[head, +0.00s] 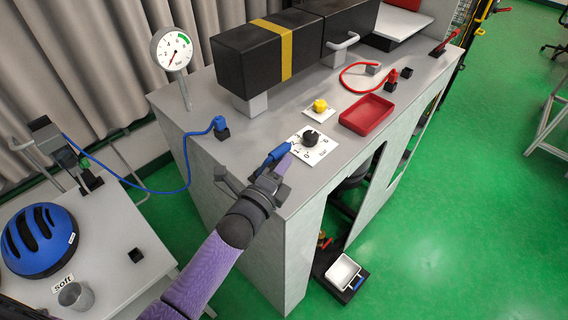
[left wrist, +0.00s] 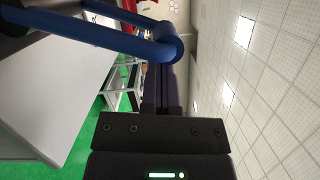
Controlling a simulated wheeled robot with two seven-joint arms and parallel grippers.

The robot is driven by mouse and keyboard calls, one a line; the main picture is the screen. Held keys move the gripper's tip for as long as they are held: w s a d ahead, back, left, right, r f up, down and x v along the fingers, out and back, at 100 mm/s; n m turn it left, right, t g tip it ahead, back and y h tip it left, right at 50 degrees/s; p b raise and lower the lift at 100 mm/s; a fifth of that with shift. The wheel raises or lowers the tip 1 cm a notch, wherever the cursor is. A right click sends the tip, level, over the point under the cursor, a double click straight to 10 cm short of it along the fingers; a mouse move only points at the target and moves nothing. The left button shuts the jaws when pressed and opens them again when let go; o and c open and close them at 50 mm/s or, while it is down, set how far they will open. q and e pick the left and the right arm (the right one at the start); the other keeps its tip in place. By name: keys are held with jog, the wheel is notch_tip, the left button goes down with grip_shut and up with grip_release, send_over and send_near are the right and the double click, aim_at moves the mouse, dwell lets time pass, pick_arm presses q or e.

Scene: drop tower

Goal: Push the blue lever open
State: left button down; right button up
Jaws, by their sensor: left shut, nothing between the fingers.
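The blue lever (head: 276,153) is at the near edge of the grey bench top, left of the white dial plate. In the left wrist view it is a thick blue bar (left wrist: 110,36) from the left, with its rounded end at the fingertips. My left gripper (head: 268,172) reaches up to it from below, its dark fingers shut and empty. The fingers (left wrist: 165,75) also show in the left wrist view, close to the bar's end. I cannot tell whether they touch. The gripper partly hides the lever's base. My right gripper is not in view.
The bench top (head: 215,155) carries a black dial (head: 310,139), a yellow knob (head: 320,105), a red tray (head: 367,115) and a black box (head: 262,62) with a yellow band. A gauge (head: 172,49) stands at the left. A blue cable (head: 165,190) hangs left of the bench.

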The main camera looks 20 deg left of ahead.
pick_arm(q)
jog(key=shift+w+a+r+n+p, duration=0.1)
jog(key=shift+a+r+n+p, duration=0.1)
jog(key=shift+r+n+p, duration=0.1)
jog(key=shift+a+r, duration=0.1)
jog(key=shift+a, duration=0.05)
jog(key=shift+w+a+r+n+p, duration=0.3)
jog(key=shift+a+r+n+p, duration=0.1)
jog(key=shift+n+p, duration=0.45)
jog(key=shift+w+a+r+n+g+p, duration=0.3)
jog(key=shift+a+n+p, duration=0.2)
jog(key=shift+n, duration=0.1)
jog(key=shift+w+a+r+n+g+p, duration=0.2)
jog(key=shift+a+n+g+p, duration=0.15)
jog(key=shift+n+p, duration=0.2)
jog(key=a+n, duration=0.1)
jog(key=w+a+n, duration=0.1)
jog(key=shift+a+n+g+p, duration=0.25)
jog(key=shift+n+p, duration=0.1)
jog(key=shift+n, duration=0.05)
jog(key=shift+w+a+n, duration=0.3)
jog(key=shift+a+n, duration=0.15)
jog(key=shift+n, duration=0.05)
jog(key=shift+w+a+f, duration=0.1)
jog(key=shift+w+a, duration=0.1)
jog(key=shift+a, duration=0.2)
